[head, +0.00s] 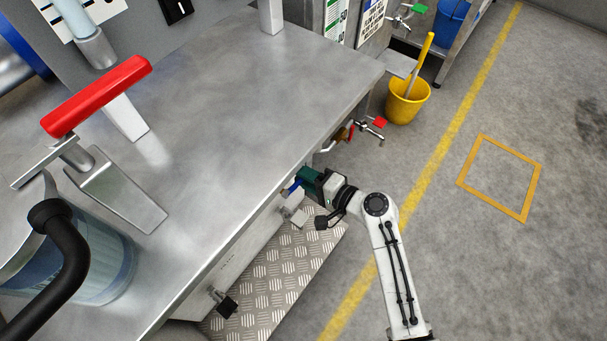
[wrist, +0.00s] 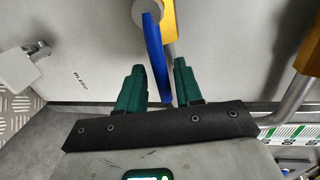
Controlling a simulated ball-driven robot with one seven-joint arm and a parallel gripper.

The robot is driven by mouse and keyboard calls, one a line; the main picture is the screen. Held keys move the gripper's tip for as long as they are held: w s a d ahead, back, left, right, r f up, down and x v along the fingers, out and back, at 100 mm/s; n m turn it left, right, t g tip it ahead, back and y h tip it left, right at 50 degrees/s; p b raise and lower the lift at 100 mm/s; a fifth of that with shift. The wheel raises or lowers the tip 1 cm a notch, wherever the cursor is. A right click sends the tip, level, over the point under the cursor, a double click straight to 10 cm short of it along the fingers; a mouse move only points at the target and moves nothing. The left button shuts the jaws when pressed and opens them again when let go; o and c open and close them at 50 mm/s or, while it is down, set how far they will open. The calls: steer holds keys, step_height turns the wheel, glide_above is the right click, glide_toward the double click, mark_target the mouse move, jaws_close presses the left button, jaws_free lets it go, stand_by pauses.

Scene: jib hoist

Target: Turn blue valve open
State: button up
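The blue valve handle (wrist: 155,62) hangs from a round grey hub against the grey panel in the wrist view. A small part of the blue handle (head: 295,186) shows at the bench front in the head view. My gripper (wrist: 159,70) has its two green fingers apart, one on each side of the blue handle's lower part. Narrow gaps seem to show between handle and fingers; contact is not clear. In the head view my gripper (head: 305,180) is at the bench front, partly hidden by its wrist.
A yellow part (wrist: 170,22) sits right beside the blue handle. A grey fitting (wrist: 28,72) is at left, near a "BLEED" label. The steel bench top (head: 240,110) overhangs the panel. A red tap handle (head: 380,122) and yellow bucket (head: 407,102) stand beyond; floor at right is clear.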

steer(key=p+v, duration=0.2)
steer(key=v, duration=0.8)
steer(key=shift+s+d+r, duration=0.15)
steer(key=shift+d, duration=0.15)
stand_by(0.4)
